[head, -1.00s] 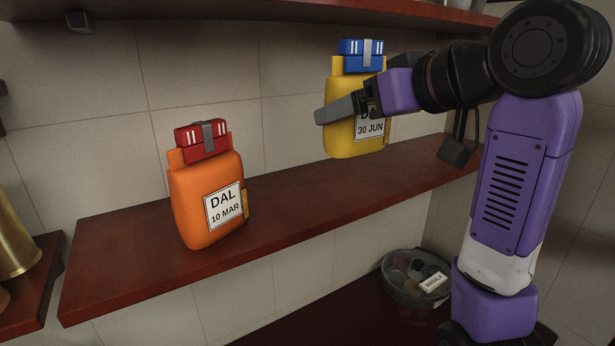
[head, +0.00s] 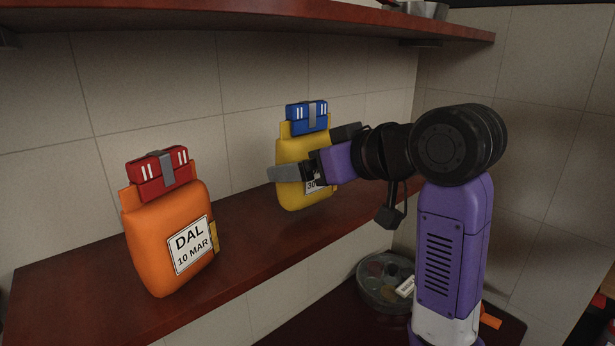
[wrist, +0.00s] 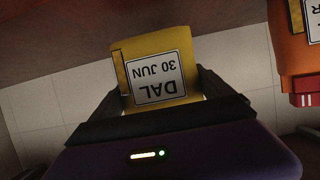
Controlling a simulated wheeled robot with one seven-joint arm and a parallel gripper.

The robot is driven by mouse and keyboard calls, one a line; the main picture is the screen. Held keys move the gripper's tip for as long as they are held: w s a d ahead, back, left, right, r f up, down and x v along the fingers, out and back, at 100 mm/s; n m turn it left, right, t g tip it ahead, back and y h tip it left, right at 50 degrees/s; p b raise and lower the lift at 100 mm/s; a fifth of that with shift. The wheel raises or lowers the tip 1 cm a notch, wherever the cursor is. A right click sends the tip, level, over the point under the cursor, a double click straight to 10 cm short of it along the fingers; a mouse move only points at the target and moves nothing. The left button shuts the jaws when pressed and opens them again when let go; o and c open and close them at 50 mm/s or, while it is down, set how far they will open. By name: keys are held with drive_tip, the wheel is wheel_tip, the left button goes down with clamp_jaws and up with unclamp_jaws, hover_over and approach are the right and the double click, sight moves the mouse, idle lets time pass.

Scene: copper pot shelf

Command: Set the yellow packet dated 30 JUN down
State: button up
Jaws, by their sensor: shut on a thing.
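The yellow packet (head: 291,150) bears a blue clip on top and a white label. In the wrist view the packet (wrist: 160,45) shows upside down, its label reading DAL 30 JUN. My gripper (head: 288,173) is shut on its body from the right, one grey finger across the front; the far finger is mostly hidden. In the wrist view a finger lies on each side of the packet. The packet is upright over the dark red shelf (head: 255,238), its base at or close to the board; I cannot tell if they touch.
An orange packet (head: 155,245) with a red clip, labelled DAL 10 MAR, stands on the shelf to the left. An upper shelf (head: 250,18) runs above. A bowl of small things (head: 370,290) sits below at right. Bare board lies between the packets.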

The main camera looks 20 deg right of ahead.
drive_tip(key=shift+f, duration=1.3)
drive_tip(key=o, duration=1.6)
drive_tip(key=shift+f, duration=0.15)
drive_tip(key=shift+b+v, duration=0.3)
drive_tip(key=shift+v, duration=5.75)
drive_tip(key=shift+w+r, duration=0.1)
drive_tip(key=shift+r, duration=0.15)
